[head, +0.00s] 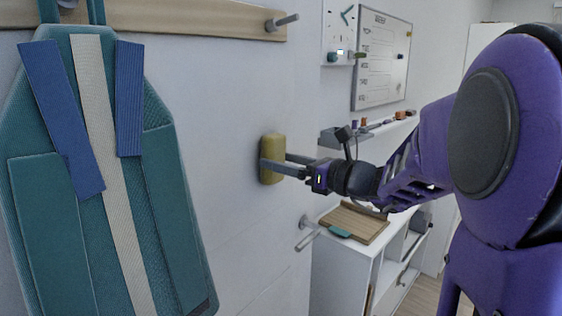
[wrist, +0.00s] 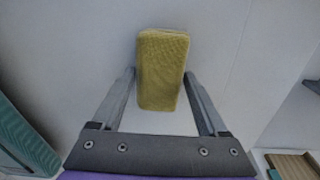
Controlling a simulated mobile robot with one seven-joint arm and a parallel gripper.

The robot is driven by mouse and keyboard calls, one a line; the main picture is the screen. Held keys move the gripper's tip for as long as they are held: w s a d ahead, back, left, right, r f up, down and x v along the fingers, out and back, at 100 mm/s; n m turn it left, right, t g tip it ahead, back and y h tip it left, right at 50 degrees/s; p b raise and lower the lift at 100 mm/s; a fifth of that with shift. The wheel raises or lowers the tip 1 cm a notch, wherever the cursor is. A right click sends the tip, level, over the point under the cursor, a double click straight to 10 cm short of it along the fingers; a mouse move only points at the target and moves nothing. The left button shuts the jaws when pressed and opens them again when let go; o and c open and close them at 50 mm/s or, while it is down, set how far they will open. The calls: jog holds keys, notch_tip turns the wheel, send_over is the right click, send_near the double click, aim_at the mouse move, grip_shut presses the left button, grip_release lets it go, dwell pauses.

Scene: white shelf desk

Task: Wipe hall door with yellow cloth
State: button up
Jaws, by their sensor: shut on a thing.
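The yellow cloth (head: 272,150) looks like a folded, thick block held upright against a white upright surface (head: 228,110), which I take to be the hall door. A metal lever handle (head: 306,228) sticks out low on the right of it. My gripper (head: 275,163) is shut on the cloth, with a finger on each side of it. In the wrist view the cloth (wrist: 162,70) stands between the fingertips, its far face toward the white surface. Whether it presses on the surface cannot be told for certain.
A teal bag (head: 105,190) with blue and cream straps hangs from a wooden hook rail (head: 200,20) at the left. A whiteboard (head: 382,60) and a small ledge (head: 385,128) are behind my arm. A white shelf unit (head: 345,275) with a wooden tray (head: 355,224) stands below.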

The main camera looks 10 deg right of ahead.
jog(key=shift+p+v, duration=0.35)
jog(key=shift+v, duration=2.5)
jog(key=shift+d, duration=0.1)
jog(key=v, duration=0.3)
jog(key=shift+p, duration=0.3)
